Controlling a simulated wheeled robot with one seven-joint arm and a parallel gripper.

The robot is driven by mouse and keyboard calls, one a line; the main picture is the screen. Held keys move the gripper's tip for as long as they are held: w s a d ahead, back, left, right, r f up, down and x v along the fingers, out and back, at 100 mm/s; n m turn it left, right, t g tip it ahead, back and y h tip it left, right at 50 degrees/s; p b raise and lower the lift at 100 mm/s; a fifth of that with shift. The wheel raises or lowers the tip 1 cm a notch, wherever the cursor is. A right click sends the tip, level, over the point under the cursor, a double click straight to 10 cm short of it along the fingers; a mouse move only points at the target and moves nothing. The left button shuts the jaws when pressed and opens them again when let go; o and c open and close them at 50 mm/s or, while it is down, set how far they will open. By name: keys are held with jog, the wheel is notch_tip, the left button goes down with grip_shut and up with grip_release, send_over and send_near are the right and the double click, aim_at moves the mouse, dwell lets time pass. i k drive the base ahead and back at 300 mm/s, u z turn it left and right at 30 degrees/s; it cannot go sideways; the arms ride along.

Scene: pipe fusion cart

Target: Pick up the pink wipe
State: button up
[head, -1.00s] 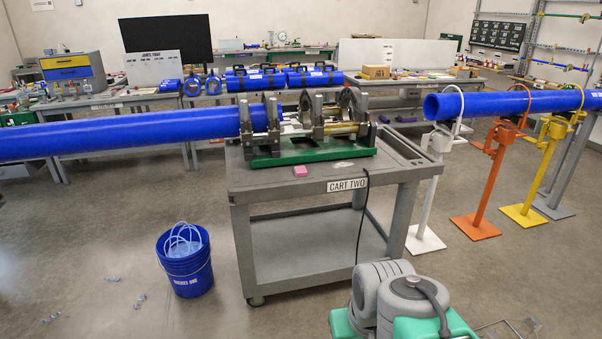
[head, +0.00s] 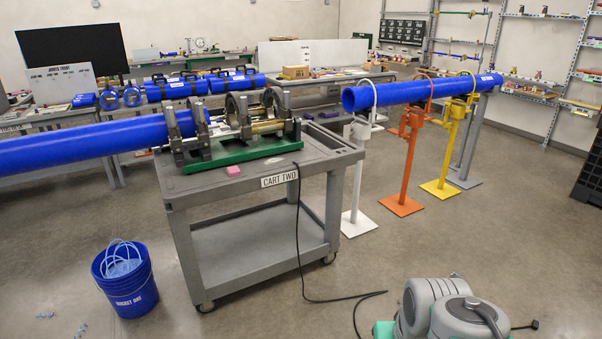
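The pink wipe (head: 233,170) is a small pink block-like piece on the top of the grey cart labelled CART TWO (head: 250,187). It lies near the cart's front edge, just in front of the green base (head: 245,154) of the pipe fusion machine. Nothing covers it. A grey and green rounded piece (head: 455,308) at the bottom right looks like part of my own arm. My gripper's fingers do not show.
A blue pipe (head: 85,144) runs left from the machine, overhanging the cart. Another blue pipe (head: 420,92) rests on white, orange and yellow stands at right. A blue bucket (head: 125,280) stands on the floor at left. A black cable (head: 302,260) trails from the cart across the floor.

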aim_at(235, 171)
jog(key=z, duration=0.35)
jog(key=i, duration=1)
jog(key=u, duration=0.4)
jog(key=i, duration=1.7)
jog(key=u, duration=1.75)
jog(key=i, duration=0.9)
jog(key=u, duration=1)
